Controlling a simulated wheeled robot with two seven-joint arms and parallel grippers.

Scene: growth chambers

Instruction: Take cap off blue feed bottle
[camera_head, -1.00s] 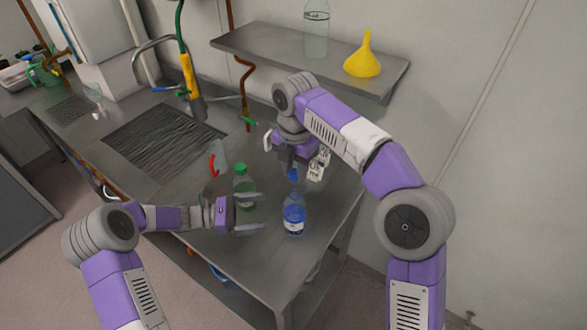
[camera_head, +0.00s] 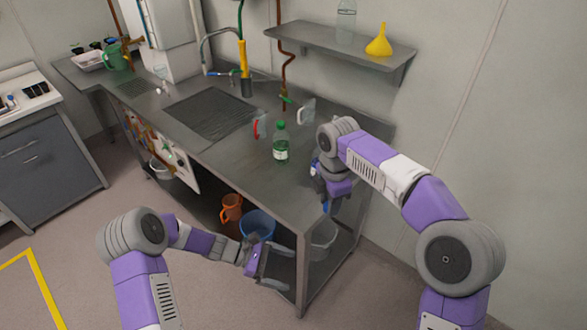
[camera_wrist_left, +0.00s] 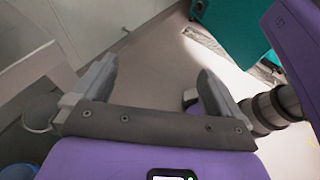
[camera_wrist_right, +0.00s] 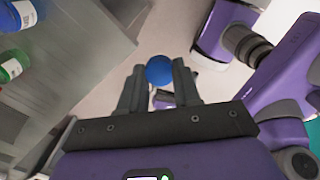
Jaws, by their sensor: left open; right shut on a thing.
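My right gripper (camera_head: 332,208) is shut on the blue cap (camera_wrist_right: 159,71), which sits between its fingertips (camera_wrist_right: 160,78) in the right wrist view. The cap is apart from the blue feed bottle (camera_wrist_right: 14,12), whose lower part shows at that view's top left corner. In the head view the right arm mostly hides this bottle, and the right gripper hangs at the bench's near right edge. My left gripper (camera_head: 288,269) is open and empty in front of the bench, below its top. Its spread fingers (camera_wrist_left: 158,75) show in the left wrist view.
A green-capped bottle (camera_head: 281,143) stands on the steel bench (camera_head: 225,155) with a red-handled clear jug (camera_head: 262,126) nearby. Under the bench are an orange jug (camera_head: 231,208) and a blue bucket (camera_head: 257,226). A yellow funnel (camera_head: 379,41) sits on the wall shelf (camera_head: 325,40).

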